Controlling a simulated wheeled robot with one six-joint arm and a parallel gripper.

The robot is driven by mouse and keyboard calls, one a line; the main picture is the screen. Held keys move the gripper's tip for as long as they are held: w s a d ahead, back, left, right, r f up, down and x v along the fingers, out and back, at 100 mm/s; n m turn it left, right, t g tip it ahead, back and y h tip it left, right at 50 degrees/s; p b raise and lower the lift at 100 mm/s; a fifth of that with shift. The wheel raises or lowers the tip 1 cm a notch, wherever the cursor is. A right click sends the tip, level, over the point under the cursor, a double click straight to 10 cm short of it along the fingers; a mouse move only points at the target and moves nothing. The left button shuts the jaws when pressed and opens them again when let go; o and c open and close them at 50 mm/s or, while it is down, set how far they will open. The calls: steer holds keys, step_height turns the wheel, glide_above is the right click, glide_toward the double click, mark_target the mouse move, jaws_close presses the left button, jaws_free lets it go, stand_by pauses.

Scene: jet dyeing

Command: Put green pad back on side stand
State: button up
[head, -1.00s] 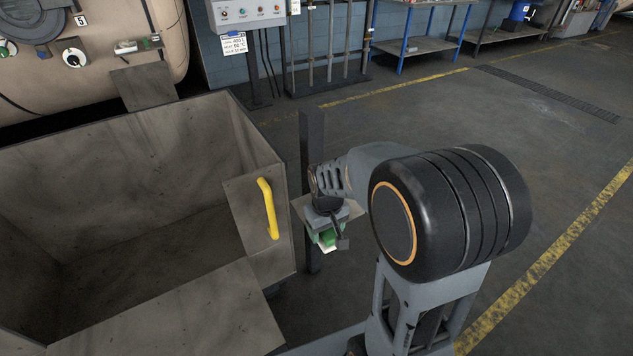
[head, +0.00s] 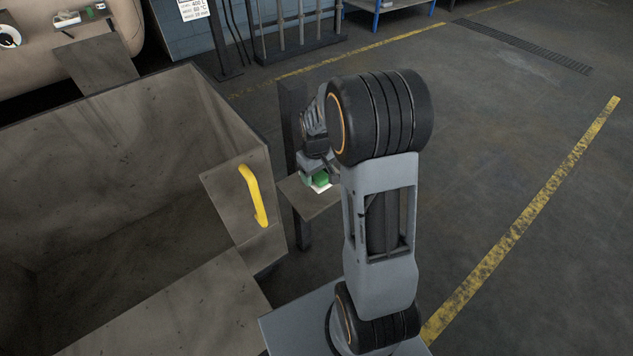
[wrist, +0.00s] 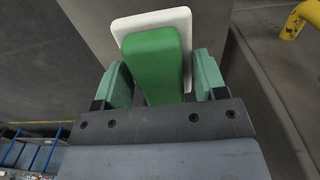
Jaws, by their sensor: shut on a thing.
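The green pad (head: 321,179) has a green block on a white base. In the wrist view the green pad (wrist: 155,62) sits between the two green-tipped fingers of my gripper (wrist: 163,80), which is shut on it. In the head view my gripper (head: 319,175) is over the side stand (head: 318,206), a small grey-brown shelf on a dark post. The pad is low over the shelf; I cannot tell whether its white base touches it. My arm hides part of the shelf and pad.
A large grey bin (head: 120,150) with a yellow handle (head: 253,195) stands just left of the stand. A tan machine (head: 85,42) and a pipe rack (head: 300,35) are behind. The floor to the right, with a yellow line (head: 530,215), is clear.

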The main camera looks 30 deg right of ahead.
mark_target(317, 180)
steer(key=shift+w+d+f, duration=0.25)
steer(key=shift+w+f, duration=0.15)
steer(key=shift+f, duration=0.2)
steer(key=shift+w+d+f, duration=0.25)
steer(key=shift+w+f, duration=0.1)
steer(key=shift+f, duration=0.2)
steer(key=shift+f+b, duration=0.55)
steer(key=shift+f, duration=0.9)
steer(key=shift+f, duration=0.1)
steer(key=shift+f, duration=0.15)
steer(key=o, duration=0.9)
